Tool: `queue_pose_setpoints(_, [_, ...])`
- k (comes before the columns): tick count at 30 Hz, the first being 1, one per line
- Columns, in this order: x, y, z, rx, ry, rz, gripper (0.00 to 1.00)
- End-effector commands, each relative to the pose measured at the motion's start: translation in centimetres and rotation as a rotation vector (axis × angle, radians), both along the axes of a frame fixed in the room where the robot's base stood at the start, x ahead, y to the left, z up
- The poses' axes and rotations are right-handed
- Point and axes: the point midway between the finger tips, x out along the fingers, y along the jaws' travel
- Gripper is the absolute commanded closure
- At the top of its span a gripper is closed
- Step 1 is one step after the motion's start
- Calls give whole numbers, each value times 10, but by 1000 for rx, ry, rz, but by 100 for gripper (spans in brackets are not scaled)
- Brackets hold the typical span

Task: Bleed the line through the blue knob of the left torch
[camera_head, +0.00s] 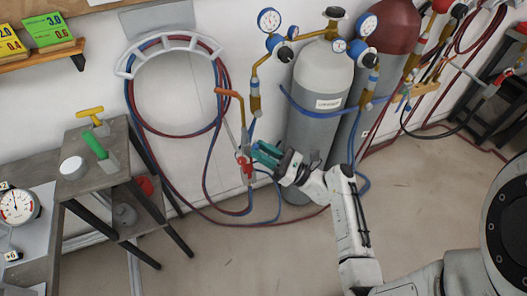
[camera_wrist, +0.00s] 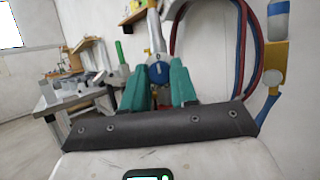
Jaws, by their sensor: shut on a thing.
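The left torch hangs upright by the wall hoses, and its red part (camera_head: 246,166) shows just left of my gripper in the head view. My gripper (camera_head: 262,153) reaches it from the right, its teal fingers at the torch. In the wrist view the blue knob (camera_wrist: 158,74) sits between the two teal fingers of my gripper (camera_wrist: 160,88), with the torch's metal body (camera_wrist: 155,32) rising above it. The fingers are shut on the knob. In the head view the fingers hide the knob.
A grey gas cylinder (camera_head: 320,88) with gauges stands close behind my gripper, and a red-topped cylinder (camera_head: 390,30) beside it. Red and blue hoses loop on a white wall hanger (camera_head: 170,42). A grey stand (camera_head: 95,150) is at the left. The floor in front is clear.

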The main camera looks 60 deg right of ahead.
Motion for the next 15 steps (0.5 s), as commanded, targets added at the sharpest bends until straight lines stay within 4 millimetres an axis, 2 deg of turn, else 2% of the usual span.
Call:
queue_pose_setpoints(8, [1,-1,-2,-71,-13,2,100])
queue_pose_setpoints(15, [1,-1,-3,-241,-45,3,100])
